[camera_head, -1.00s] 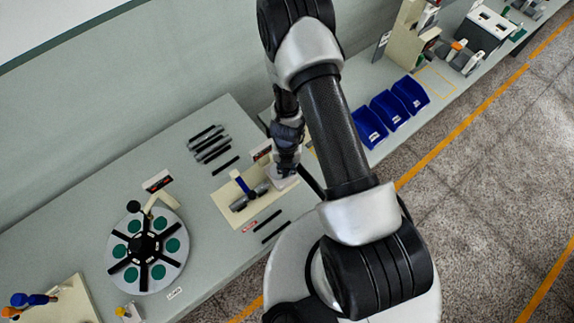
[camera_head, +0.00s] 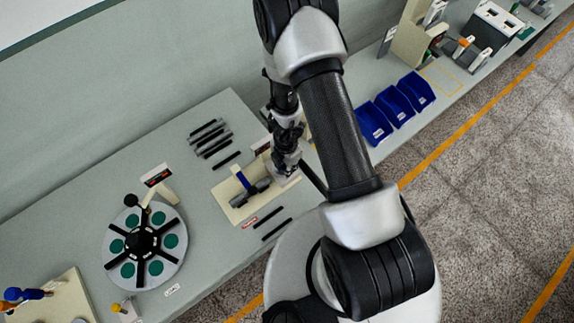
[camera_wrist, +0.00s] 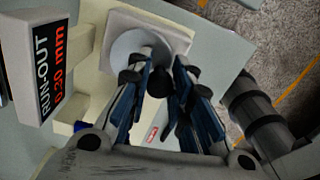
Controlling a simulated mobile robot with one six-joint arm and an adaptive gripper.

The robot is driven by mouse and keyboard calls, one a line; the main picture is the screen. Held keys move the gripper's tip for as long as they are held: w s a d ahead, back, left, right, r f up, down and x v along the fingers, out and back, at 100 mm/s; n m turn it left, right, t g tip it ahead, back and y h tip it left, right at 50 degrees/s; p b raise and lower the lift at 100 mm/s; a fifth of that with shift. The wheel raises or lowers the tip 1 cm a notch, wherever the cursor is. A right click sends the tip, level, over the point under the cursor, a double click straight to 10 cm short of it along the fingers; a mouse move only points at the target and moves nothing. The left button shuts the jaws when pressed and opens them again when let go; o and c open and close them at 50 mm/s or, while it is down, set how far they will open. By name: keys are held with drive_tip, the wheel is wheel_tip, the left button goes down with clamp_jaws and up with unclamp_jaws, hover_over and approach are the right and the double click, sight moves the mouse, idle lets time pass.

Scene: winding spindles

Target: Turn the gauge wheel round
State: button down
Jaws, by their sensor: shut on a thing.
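The gauge wheel appears to be the pale round disc (camera_wrist: 128,46) in front of a square cream block in the wrist view. My gripper (camera_wrist: 159,78) is at the disc's right edge, its fingers closed around a small dark knob (camera_wrist: 157,86). The fingers hide part of the knob and disc, so I cannot tell how they join. In the head view my gripper (camera_head: 286,163) is at the right end of a cream fixture (camera_head: 236,212). A dark grey spindle (camera_head: 250,193) and a blue lever (camera_head: 241,179) sit on that fixture.
A sign reading RUN-OUT 0.20 mm (camera_wrist: 45,65) stands close to my gripper. Black rods (camera_head: 209,137) lie behind the fixture, and two more lie in front. A round turntable (camera_head: 116,247) stands left. Blue bins (camera_head: 397,107) stand right.

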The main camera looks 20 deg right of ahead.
drive_tip(key=shift+m, duration=0.4)
drive_tip(key=c, duration=1.4)
unclamp_jaws()
